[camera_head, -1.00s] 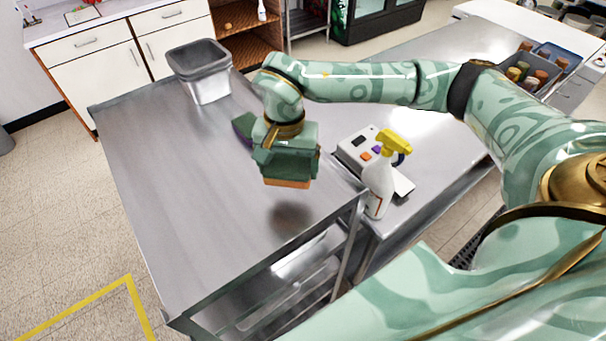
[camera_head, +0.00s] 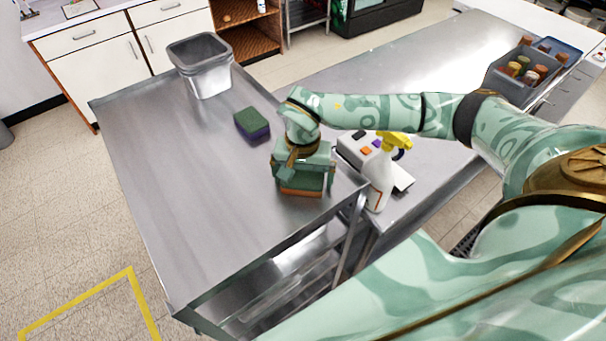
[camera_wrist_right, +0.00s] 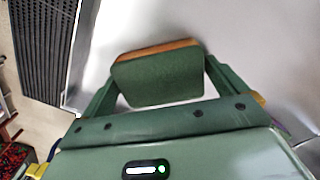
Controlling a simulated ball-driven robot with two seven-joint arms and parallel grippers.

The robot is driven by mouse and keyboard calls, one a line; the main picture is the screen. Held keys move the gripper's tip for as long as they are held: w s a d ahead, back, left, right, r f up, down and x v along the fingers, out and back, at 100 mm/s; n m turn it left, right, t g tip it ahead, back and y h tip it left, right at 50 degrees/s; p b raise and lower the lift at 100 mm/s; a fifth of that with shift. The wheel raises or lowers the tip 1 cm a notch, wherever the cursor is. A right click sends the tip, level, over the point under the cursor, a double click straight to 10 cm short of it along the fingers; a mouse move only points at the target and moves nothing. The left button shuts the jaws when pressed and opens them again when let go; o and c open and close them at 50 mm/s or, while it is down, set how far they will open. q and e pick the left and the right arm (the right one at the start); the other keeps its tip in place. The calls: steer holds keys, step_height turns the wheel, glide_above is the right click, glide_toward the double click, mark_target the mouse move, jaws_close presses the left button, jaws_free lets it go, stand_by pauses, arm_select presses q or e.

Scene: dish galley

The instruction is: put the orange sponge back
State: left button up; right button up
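The orange sponge (camera_head: 301,192) has a dark green top layer and an orange lower layer. My right gripper (camera_head: 303,184) is shut on it, low over the steel table (camera_head: 185,200) near its right edge. I cannot tell whether the sponge touches the table. In the right wrist view the sponge (camera_wrist_right: 158,78) sits between the two fingers, its green face towards the camera and an orange strip along its far edge. My left gripper is not in view.
A green and purple sponge (camera_head: 251,124) lies on the table, left of my gripper. A grey bin (camera_head: 205,82) stands at the back. A white spray bottle (camera_head: 377,185) and a white device with buttons (camera_head: 352,150) are close on the right. The table's left and front are clear.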

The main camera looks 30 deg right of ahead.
mark_target(303, 177)
steer(key=shift+r, duration=0.1)
step_height(303, 177, up, 12)
steer(key=shift+b, duration=0.45)
